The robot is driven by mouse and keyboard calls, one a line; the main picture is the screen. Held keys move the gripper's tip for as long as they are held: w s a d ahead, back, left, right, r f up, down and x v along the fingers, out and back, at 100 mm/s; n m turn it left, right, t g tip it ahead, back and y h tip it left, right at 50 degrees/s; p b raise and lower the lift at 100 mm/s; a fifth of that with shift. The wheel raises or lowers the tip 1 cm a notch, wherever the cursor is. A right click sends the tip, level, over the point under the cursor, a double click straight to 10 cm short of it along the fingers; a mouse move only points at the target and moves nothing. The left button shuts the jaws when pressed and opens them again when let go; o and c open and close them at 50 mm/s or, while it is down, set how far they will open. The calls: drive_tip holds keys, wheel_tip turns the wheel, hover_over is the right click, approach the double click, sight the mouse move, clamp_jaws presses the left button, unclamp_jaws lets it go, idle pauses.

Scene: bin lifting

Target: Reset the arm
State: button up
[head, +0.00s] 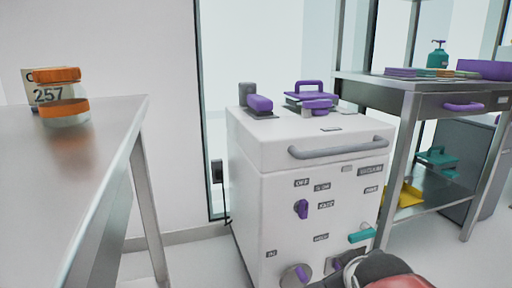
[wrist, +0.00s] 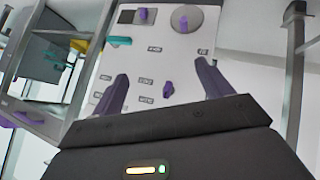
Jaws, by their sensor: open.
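My gripper (wrist: 163,75) shows in the wrist view with its two dark purple-grey fingers spread apart. It is open, with nothing between the fingers. The fingers point toward the front of a white cabinet (wrist: 150,60), which appears upside down there. In the head view the cabinet (head: 275,215) stands in the middle, and part of my dark and red arm is at the bottom edge. My fingers cannot be made out clearly in the head view. A purple knob (wrist: 168,89) appears between the fingers in the picture; contact is not visible.
The cabinet has a grey bar handle (head: 340,148) and a teal lever (head: 362,235). A metal table (head: 90,150) with an orange-lidded jar (head: 65,112) stands left. A shelved metal bench (head: 400,85) stands right. Bare floor (head: 180,265) lies between the left table and cabinet.

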drive_tip(key=s+a+m+g+y, duration=0.1)
drive_tip(key=s+a+m+g, duration=0.3)
drive_tip(key=s, duration=0.8)
wheel_tip(320, 180, up, 13)
drive_tip(key=p, duration=1.3)
drive_tip(key=shift+d+m+t+p, duration=0.3)
drive_tip(key=shift+d+m, duration=0.05)
drive_tip(key=shift+m, duration=0.05)
drive_tip(key=shift+f, duration=0.1)
